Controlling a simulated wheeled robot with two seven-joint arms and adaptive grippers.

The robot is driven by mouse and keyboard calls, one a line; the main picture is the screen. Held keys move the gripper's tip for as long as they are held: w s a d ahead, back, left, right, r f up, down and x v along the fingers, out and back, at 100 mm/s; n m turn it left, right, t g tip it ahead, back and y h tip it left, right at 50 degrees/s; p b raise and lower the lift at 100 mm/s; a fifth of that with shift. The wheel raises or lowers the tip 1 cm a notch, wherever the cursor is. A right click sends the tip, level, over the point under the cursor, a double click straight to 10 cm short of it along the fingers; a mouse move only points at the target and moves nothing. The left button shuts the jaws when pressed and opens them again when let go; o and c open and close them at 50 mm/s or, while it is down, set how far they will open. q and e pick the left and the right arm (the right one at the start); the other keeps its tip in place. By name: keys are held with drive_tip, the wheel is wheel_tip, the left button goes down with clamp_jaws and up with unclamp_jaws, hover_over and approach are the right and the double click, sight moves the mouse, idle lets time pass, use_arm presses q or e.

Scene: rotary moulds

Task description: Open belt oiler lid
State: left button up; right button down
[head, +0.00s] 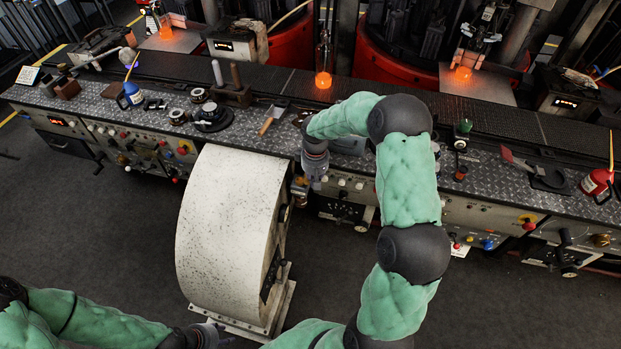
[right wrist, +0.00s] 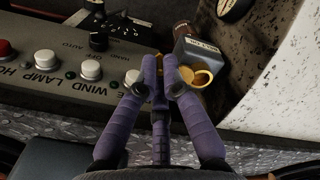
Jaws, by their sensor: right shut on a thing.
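The belt oiler (right wrist: 192,50) is a small grey box with a dark label and a round yellow mouth (right wrist: 201,77), in the right wrist view beside the control panel. A yellow rounded piece shows at the mouth's left edge; I cannot tell whether it is the lid. My right gripper (right wrist: 160,72) has its purple fingers brought together just left of the mouth, shut on a small, mostly hidden yellowish thing.
The control panel (right wrist: 60,85) with white and red buttons is close left of my right fingers. A large pale drum housing (head: 225,230) stands in front of the bench (head: 270,145). Tools and bottles lie on the bench top. Dark floor is clear at left.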

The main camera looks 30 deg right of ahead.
drive_tip(key=shift+w+d+n+p, duration=0.2)
drive_tip(key=shift+d+n+p, duration=0.4)
drive_tip(key=shift+n, duration=0.65)
drive_tip(key=shift+w+d+n+p, duration=0.25)
drive_tip(key=shift+d+n+p, duration=0.3)
drive_tip(key=shift+n, duration=0.75)
drive_tip(key=shift+w+d+n+p, duration=0.2)
drive_tip(key=shift+d+n+p, duration=0.4)
drive_tip(key=shift+n, duration=0.65)
drive_tip(key=c, duration=1.4)
unclamp_jaws()
wheel_tip(320, 180, up, 12)
